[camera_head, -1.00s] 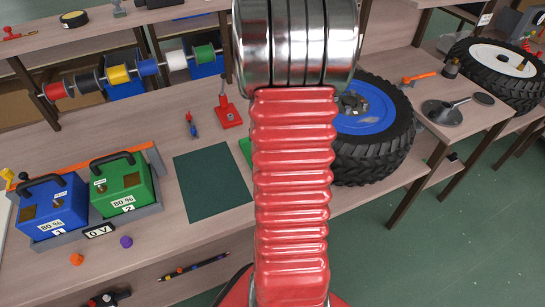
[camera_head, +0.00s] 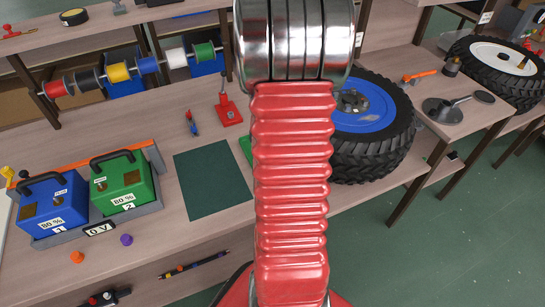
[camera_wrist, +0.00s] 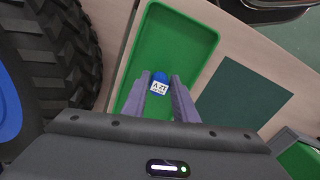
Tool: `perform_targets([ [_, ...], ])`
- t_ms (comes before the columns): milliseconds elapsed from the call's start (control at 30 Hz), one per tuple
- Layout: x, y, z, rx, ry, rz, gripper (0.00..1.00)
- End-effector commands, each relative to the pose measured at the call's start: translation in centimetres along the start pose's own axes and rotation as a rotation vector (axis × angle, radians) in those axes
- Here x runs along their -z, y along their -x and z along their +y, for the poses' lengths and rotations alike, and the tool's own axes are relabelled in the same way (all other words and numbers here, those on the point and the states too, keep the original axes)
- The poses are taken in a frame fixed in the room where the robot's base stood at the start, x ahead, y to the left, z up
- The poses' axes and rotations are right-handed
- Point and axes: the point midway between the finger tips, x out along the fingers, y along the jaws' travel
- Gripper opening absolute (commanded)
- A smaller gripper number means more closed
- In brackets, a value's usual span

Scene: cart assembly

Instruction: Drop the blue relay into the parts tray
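In the wrist view, the blue relay (camera_wrist: 160,83) with a white label sits between the tips of my gripper (camera_wrist: 161,84). The two grey fingers lie close on either side of it, and it appears gripped. Behind and below it is the green parts tray (camera_wrist: 205,35), with its floor showing around the relay. The height of the relay over the tray floor is hard to tell. In the head view, my red arm hides the gripper, the relay and most of the tray; only a green edge (camera_head: 246,150) of the tray shows.
A wheel with a blue hub (camera_head: 397,151) stands right of the tray, close by in the wrist view (camera_wrist: 45,60). A dark green mat (camera_head: 213,180) lies left of it.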

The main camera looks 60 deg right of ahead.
Motion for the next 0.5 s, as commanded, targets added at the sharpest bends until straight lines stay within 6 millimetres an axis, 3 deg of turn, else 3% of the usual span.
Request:
perform_targets([
  [200,0.01,0.02,0.0,0.0,0.0,0.0,0.42],
  [500,0.03,0.15,0.0,0.0,0.0,0.001,0.42],
])
